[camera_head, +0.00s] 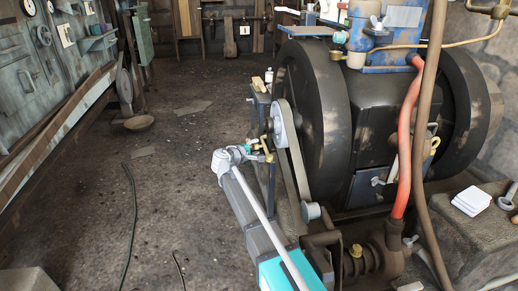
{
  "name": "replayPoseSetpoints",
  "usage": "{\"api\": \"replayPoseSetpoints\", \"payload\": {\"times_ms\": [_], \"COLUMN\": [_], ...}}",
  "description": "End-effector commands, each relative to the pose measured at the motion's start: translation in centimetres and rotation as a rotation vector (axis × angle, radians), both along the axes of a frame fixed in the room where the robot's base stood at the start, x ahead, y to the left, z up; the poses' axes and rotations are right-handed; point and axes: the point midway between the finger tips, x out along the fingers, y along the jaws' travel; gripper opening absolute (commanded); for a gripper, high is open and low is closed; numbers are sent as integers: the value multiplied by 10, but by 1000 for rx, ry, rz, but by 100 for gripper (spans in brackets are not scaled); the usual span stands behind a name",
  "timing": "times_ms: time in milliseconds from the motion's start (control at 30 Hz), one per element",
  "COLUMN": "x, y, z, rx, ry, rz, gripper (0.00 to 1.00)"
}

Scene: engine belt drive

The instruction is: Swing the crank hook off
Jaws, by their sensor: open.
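My gripper (256,157) is at the end of my arm, just left of the belt drive. It shows very small and its fingers are hard to make out; it is open. A small brass-coloured piece (266,147) lies right beside the fingers, close to the belt, and may be the crank hook. I cannot tell whether the gripper touches it. The flat belt (294,150) runs from a grey upper pulley (283,124) down to a small lower pulley (311,211). My arm hides part of the drive's lower left side.
The black engine has a large flywheel (313,120) beside the belt. A red hose (405,150) and a brown pipe (428,120) stand at right. A stone ledge holds a white pad (471,201). The floor (180,190) at left is mostly clear, with a thin green cable (133,215).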

Motion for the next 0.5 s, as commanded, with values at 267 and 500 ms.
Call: {"api": "replayPoseSetpoints", "payload": {"times_ms": [267, 500], "x": [22, 25], "y": [-15, -17], "z": [-7, -7], "rx": [1, 1], "ry": [-1, 0], "rz": [0, 2], "gripper": [53, 53]}}
